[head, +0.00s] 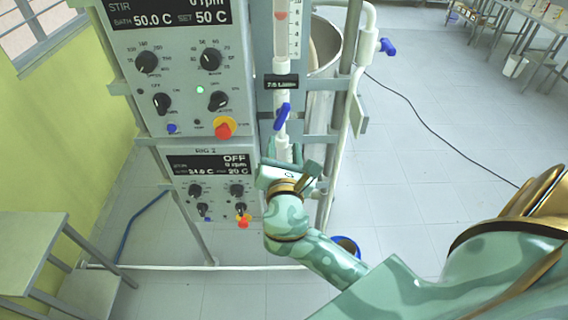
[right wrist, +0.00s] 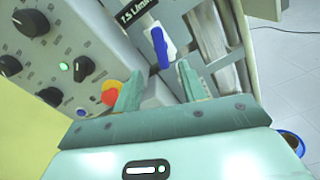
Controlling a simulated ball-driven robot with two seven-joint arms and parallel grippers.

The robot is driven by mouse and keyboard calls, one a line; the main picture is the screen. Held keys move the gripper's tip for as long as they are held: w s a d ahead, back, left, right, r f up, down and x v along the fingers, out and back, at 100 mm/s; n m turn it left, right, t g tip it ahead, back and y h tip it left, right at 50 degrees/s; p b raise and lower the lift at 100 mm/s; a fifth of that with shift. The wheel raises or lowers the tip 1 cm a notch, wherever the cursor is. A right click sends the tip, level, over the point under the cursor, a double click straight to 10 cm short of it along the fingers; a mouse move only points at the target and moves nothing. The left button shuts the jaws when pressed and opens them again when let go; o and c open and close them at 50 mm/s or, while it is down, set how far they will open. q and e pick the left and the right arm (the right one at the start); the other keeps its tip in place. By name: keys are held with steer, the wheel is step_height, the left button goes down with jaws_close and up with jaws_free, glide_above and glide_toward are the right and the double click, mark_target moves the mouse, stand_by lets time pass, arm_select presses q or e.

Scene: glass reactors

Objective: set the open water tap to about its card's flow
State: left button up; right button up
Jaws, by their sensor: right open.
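The water tap's blue handle (head: 283,116) sits on a white pipe below the flow tube (head: 286,25), whose red float shows near the top of the picture. The handle stands nearly upright, tilted a little. A dark card (head: 281,82) reading about 7.5 L/min is fixed above it. My right gripper (head: 288,155) is open just below the handle, apart from it. In the right wrist view the handle (right wrist: 160,47) lies just beyond and between the open fingertips (right wrist: 160,75), and the card (right wrist: 137,12) is above. My left gripper is not in view.
A control panel (head: 180,75) with knobs and a red-yellow button (head: 224,128) stands close left of the tap. A second panel (head: 210,180) is below. Another blue-handled tap (head: 387,46) is at right. A steel vessel (head: 322,75) stands behind. Open floor lies to the right.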

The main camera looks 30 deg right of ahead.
steer(key=shift+v, duration=1.8)
steer(key=w+a+f+m+g+y+b, duration=0.1)
steer(key=a+f+m+y, duration=0.2)
steer(key=f, duration=0.7)
steer(key=w+a+f+m+g+y+b, duration=0.1)
steer(key=a+f+m+y, duration=0.2)
steer(key=f, duration=0.7)
steer(key=s+d+f+m+g+y+b, duration=0.1)
steer(key=s+f+m+g+y+b, duration=0.2)
steer(key=f, duration=0.8)
steer(key=s+f+m+g+b, duration=0.25)
steer(key=s+f, duration=0.35)
steer(key=f, duration=0.5)
steer(key=s+d+f+m+g+b, duration=0.2)
steer(key=s+f+m+b, duration=0.3)
steer(key=s+f, duration=1)
steer(key=s+d+f+m+g+b, duration=0.3)
steer(key=s+f+m+g+b, duration=0.2)
steer(key=s+f, duration=1)
steer(key=shift+s+d+f+y+b, duration=0.25)
steer(key=shift+s+f+y+b, duration=0.15)
steer(key=shift+b, duration=0.85)
